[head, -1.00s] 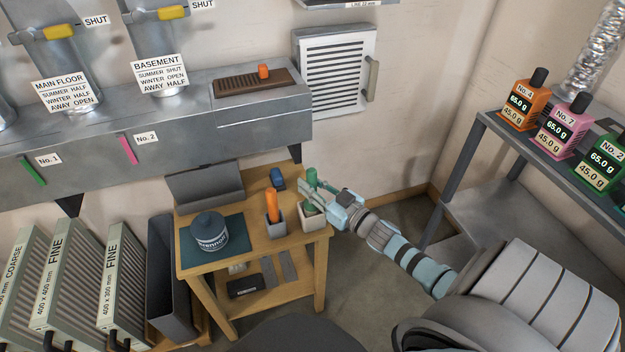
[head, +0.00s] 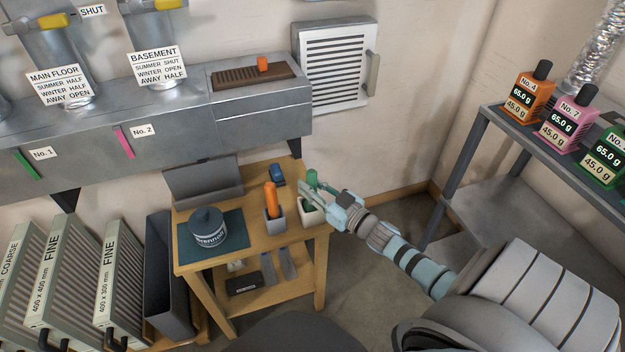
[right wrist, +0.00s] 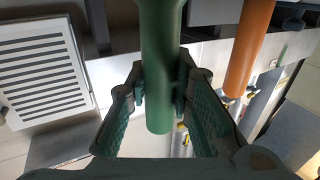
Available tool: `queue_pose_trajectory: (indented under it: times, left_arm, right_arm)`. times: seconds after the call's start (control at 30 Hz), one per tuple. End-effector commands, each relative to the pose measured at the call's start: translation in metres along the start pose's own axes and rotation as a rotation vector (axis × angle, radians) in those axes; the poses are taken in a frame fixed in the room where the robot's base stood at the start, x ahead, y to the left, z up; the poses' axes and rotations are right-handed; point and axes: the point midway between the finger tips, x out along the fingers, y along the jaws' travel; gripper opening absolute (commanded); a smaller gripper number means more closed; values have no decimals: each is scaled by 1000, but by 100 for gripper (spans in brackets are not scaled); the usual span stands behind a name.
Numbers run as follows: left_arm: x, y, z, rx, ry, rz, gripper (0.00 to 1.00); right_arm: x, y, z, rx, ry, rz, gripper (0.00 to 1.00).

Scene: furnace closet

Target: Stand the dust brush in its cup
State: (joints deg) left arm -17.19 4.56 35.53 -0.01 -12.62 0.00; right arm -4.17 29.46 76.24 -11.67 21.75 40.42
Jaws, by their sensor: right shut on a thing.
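The dust brush, which I take to be the green-handled tool (head: 312,179), is upright at the right of the small wooden table. My right gripper (head: 311,191) is shut on its green handle, just above a pale cup (head: 308,219). The lower end of the brush appears to be inside the cup's mouth, but the gripper partly hides it. I cannot tell whether it touches the bottom. In the right wrist view the green handle (right wrist: 160,70) stands between the two fingers. My left gripper is not in view.
An orange handle (head: 271,197) stands in a grey cup (head: 275,224) close to the left. A dark jar (head: 208,228) sits on a teal mat (head: 236,240). A blue object (head: 277,174) lies behind. A metal shelf with bottles (head: 527,98) is at the right.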

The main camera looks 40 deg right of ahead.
Motion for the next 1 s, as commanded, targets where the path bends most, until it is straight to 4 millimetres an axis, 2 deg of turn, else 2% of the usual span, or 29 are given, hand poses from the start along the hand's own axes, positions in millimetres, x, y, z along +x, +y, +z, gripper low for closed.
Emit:
queue_pose_trajectory:
  times: [0.3,0.33,0.47,0.8,0.87,1.0]
  left_arm:
    - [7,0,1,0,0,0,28]
    - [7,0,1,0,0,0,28]
    - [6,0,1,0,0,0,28]
    - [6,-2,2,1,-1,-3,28]
    - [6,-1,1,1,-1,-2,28]
    - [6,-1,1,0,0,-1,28]
  right_arm:
    - [0,0,8,0,1,0,0]
    - [0,0,8,0,1,0,22]
    - [0,0,8,0,1,0,43]
    - [-3,0,8,-1,-1,0,44]
    - [-10,0,8,-1,-1,-1,44]
    - [-43,0,9,-1,-6,-3,44]
